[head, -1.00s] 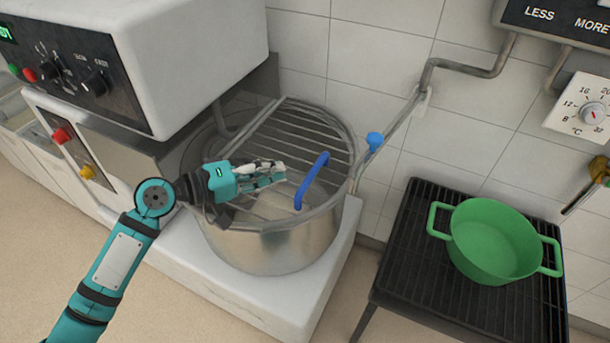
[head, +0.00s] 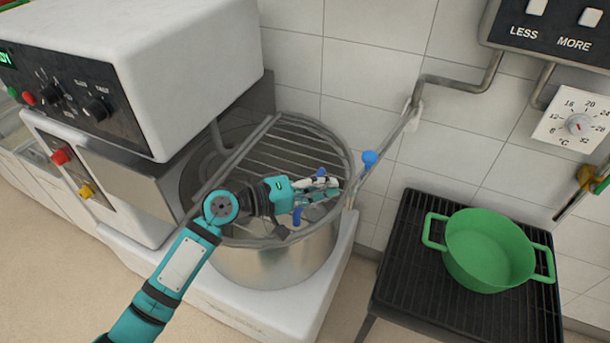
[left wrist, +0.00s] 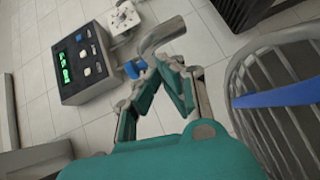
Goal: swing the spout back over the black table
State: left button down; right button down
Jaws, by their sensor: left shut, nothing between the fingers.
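The spout (head: 391,134) is a grey metal pipe with a blue knob (head: 369,158). It slants down-left from the wall to the right rim of the mixing bowl, away from the black table (head: 400,235). My left gripper (head: 329,183) is shut and empty over the bowl's right part, left of the spout's lower end. In the left wrist view the spout (left wrist: 163,37) and its blue knob (left wrist: 132,69) lie just beyond my fingertips (left wrist: 160,68); I cannot tell whether they touch. The black table (left wrist: 240,12) is at the top right there. My right gripper is not in view.
The steel mixing bowl (head: 270,262) has a wire guard with a blue handle (left wrist: 275,97), largely hidden behind my fingers in the head view. The white mixer body (head: 190,60) stands on the left. A green pot (head: 490,250) stands on the black table.

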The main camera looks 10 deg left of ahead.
pick_arm(q)
jog(key=shift+s+d+f, duration=0.15)
jog(key=shift+d, duration=0.25)
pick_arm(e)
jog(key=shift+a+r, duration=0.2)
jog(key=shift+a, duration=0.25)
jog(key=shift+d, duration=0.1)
